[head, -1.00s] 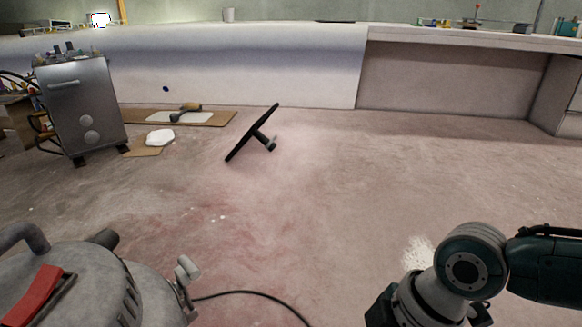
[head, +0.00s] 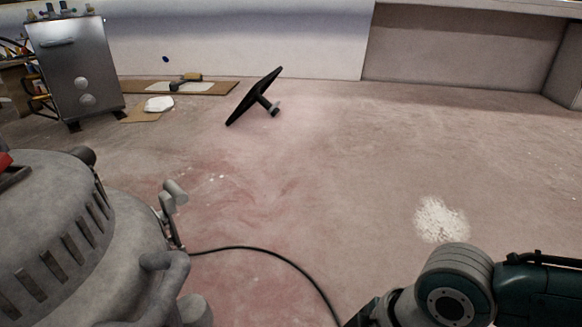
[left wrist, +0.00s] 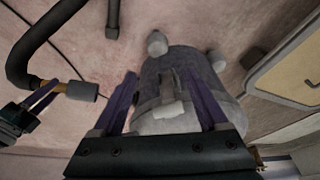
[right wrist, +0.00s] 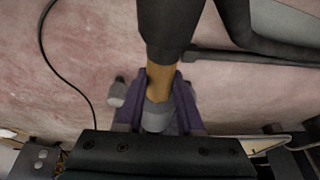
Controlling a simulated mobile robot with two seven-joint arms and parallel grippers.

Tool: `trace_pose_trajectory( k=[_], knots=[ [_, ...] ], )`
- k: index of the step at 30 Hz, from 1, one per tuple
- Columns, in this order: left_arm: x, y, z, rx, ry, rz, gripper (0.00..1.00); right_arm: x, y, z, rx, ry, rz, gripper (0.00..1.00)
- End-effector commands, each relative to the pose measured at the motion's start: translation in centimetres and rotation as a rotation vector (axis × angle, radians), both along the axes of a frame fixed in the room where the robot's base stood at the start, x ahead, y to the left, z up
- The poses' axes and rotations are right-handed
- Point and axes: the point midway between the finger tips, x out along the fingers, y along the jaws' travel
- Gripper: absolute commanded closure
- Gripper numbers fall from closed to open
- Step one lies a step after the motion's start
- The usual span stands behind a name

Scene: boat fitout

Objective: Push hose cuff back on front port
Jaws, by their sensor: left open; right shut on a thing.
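A grey vacuum canister (head: 75,230) stands at the lower left of the head view; it also shows in the left wrist view (left wrist: 185,75). A black hose (left wrist: 45,40) ends in a tan band and a grey cuff (left wrist: 82,91). My right gripper (right wrist: 158,100) is shut on the hose's cuff end (right wrist: 160,82). In the left wrist view the cuff is apart from the canister, to its left. My left gripper (left wrist: 165,100) is open, its purple fingers either side of part of the canister, with no clear grip. I cannot tell which fitting is the front port.
A thin black cable (head: 270,257) runs over the floor. A black floor nozzle (head: 255,96) stands tilted on the floor. A steel cabinet (head: 72,65) is at the upper left. A white powder patch (head: 440,219) lies at the right. The mid floor is mostly clear.

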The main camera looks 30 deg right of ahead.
Motion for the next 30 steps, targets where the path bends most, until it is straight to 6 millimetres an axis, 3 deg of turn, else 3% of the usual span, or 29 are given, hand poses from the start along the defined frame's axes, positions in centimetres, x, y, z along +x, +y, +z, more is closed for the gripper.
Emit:
trace_pose_trajectory(
  k=[30],
  knots=[
    [0.0, 0.1, -2.9, 0.005, 0.0, -0.004, 0.24, 3.5, 5.1, -0.1, 0.0, -0.002, 0.0, 1.0]
  ],
)
